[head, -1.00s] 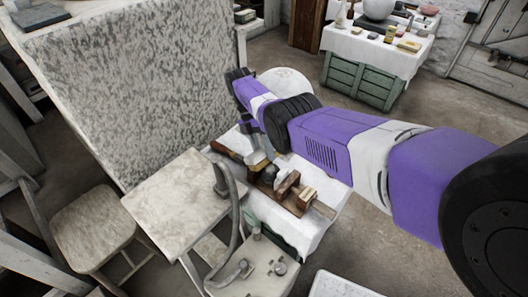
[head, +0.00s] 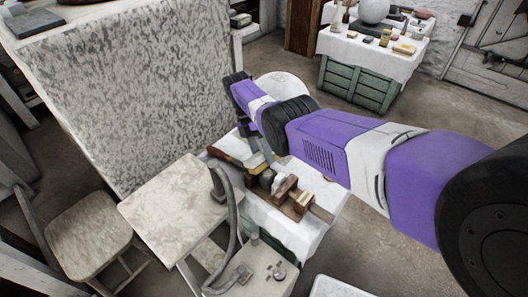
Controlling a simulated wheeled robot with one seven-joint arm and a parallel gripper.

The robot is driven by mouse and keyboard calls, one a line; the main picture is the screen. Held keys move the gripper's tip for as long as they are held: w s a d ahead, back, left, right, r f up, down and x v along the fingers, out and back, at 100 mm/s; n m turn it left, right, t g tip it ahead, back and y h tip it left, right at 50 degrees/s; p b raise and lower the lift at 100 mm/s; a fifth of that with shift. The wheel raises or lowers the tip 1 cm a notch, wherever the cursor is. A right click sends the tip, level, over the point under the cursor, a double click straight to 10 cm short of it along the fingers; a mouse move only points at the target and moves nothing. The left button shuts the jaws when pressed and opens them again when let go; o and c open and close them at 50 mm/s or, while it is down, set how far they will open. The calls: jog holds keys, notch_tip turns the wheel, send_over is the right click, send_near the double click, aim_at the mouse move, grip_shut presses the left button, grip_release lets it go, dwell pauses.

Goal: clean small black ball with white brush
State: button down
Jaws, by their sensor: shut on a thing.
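My gripper (head: 264,152) points down over the small draped table, partly hidden by my own wrist. It is shut on a slim thing, most likely the white brush, which is too small and covered to make out clearly. Just below the fingertips a small dark ball (head: 266,179) sits among wooden pieces, with a pale patch at its right side. I cannot tell whether the held thing touches the ball.
A wooden holder with upright blocks (head: 293,197) stands right of the ball. A grey curved pipe (head: 232,205) rises close on the left. A big speckled slab (head: 135,95) stands behind left. Another draped table (head: 345,47) with a large sphere is at the back.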

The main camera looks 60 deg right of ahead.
aim_at(255, 156)
jog(key=shift+w+a+p, duration=0.3)
jog(key=shift+a+p, duration=0.15)
jog(key=shift+a, duration=0.35)
jog(key=shift+w+a+p, duration=0.3)
jog(key=shift+a+p, duration=0.15)
jog(key=shift+a, duration=0.3)
jog(key=shift+s+f, duration=0.2)
